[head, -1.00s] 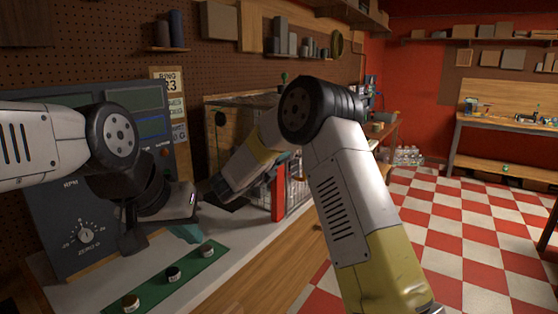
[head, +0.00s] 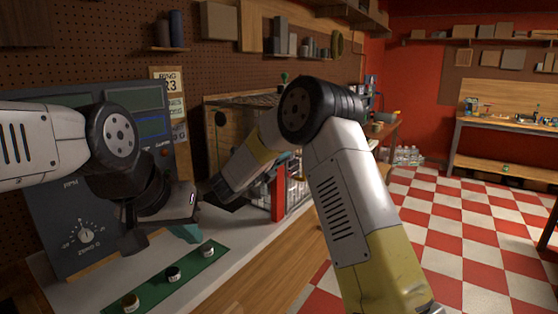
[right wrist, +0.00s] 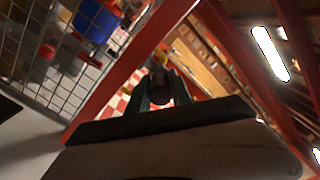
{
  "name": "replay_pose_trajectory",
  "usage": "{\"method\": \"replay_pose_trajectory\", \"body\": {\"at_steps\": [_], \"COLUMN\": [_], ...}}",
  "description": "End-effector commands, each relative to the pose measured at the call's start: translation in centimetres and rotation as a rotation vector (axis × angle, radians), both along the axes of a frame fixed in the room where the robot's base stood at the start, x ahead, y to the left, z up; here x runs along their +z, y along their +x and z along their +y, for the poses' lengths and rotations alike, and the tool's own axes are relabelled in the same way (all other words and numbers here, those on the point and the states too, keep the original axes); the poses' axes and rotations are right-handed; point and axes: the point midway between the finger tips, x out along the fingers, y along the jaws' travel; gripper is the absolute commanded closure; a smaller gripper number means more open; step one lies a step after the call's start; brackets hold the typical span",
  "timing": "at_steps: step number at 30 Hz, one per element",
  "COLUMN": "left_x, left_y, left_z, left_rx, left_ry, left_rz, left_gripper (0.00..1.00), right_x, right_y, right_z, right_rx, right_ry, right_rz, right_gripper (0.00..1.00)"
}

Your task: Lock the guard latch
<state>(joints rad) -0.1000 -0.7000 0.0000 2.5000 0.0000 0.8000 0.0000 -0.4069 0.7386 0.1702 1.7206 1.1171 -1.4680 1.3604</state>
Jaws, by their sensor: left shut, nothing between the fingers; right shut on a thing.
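The guard is a red frame with wire mesh; its red upright (head: 278,192) shows in the head view beside my right arm. In the right wrist view, the red bars (right wrist: 112,75) and mesh (right wrist: 40,50) surround the view. My right gripper (right wrist: 160,92) has its two green fingers shut on a dark round latch knob (right wrist: 160,87). Its fingers are largely hidden by my own arm in the head view, and the latch's position cannot be told. My left gripper (head: 187,234) is shut and empty above the bench, left of the guard.
A grey instrument panel (head: 75,205) with a dial stands at the left. A green strip (head: 150,291) with three small capped pieces lies on the white bench top in front. Pegboard and shelves line the back wall. Checkered floor (head: 450,230) is open at the right.

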Motion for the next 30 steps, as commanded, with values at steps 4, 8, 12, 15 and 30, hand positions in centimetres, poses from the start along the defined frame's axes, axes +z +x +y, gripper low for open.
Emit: {"method": "replay_pose_trajectory", "body": {"at_steps": [4, 8, 12, 15, 30], "left_x": [0.0, 0.0, 0.0, 0.0, 0.0], "left_y": [0.0, 0.0, 0.0, 0.0, 0.0], "left_z": [0.0, 0.0, 0.0, 0.0, 0.0], "left_rx": [0.000, 0.000, 0.000, 0.000, 0.000], "left_ry": [0.000, 0.000, 0.000, 0.000, 0.000], "left_rz": [0.000, 0.000, 0.000, 0.000, 0.000], "left_gripper": [1.00, 1.00, 1.00, 1.00, 1.00], "right_x": [-0.2, -0.6, -1.2, -1.6, -3.0], "right_y": [0.0, 0.0, 0.0, 0.1, 0.6], "right_z": [0.1, 0.2, 0.1, 0.1, -0.3], "right_rx": [0.003, 0.004, 0.003, 0.004, 0.003], "right_ry": [-0.015, -0.046, -0.099, -0.143, -0.325], "right_rz": [-0.015, -0.056, -0.125, -0.186, -0.444], "right_gripper": [1.00, 1.00, 1.00, 1.00, 1.00]}}
